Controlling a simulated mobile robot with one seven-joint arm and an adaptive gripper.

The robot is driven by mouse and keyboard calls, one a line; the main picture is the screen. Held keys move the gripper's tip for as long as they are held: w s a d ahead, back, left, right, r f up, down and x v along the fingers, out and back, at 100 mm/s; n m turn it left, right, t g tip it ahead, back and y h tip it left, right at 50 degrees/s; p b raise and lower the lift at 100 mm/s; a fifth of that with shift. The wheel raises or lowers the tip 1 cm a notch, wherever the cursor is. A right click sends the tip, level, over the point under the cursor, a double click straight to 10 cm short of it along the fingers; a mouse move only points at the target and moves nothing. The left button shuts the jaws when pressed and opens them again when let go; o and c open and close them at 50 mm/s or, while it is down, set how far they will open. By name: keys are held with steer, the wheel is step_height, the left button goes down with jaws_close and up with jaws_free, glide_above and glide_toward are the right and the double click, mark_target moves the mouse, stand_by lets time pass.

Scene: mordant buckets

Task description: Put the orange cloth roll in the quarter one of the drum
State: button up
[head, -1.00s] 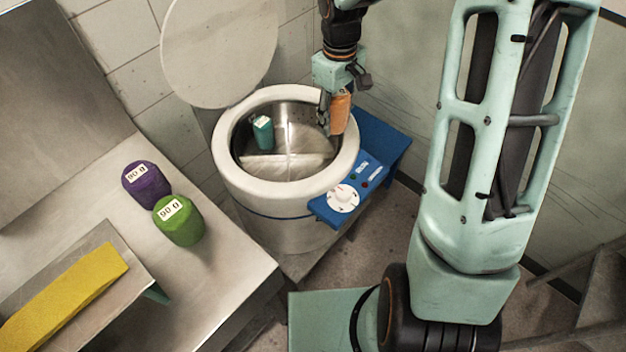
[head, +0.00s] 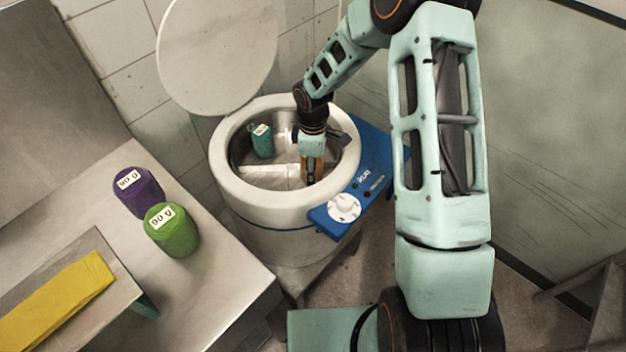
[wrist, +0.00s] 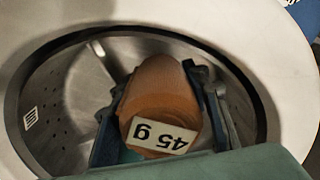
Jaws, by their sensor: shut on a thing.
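The orange cloth roll (head: 312,172) is held upright inside the drum (head: 246,175), below the rim on its right side. In the wrist view the roll (wrist: 160,88) carries a white label reading 45 g, upside down. My gripper (wrist: 160,108) is shut on it, with a finger on each side. In the head view my gripper (head: 311,160) reaches down through the drum's mouth. Metal ribs divide the drum floor. My gripper and the roll hide part of the floor, so I cannot tell whether the roll touches it.
A teal roll (head: 262,141) stands in the drum's back-left part. The round lid (head: 216,55) is raised behind. A blue control panel (head: 338,208) is at the drum's right. Purple (head: 138,192) and green (head: 172,230) rolls and a yellow cloth (head: 58,305) are on the left bench.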

mark_target(320, 161)
steer(key=shift+f, duration=2.45)
steer(key=shift+f, duration=0.1)
steer(key=shift+f, duration=0.15)
steer(key=o, duration=1.1)
steer(key=shift+c, duration=0.2)
steer(key=shift+r, duration=0.2)
step_height(320, 161, up, 12)
steer(key=shift+r, duration=0.1)
steer(key=shift+w, duration=0.1)
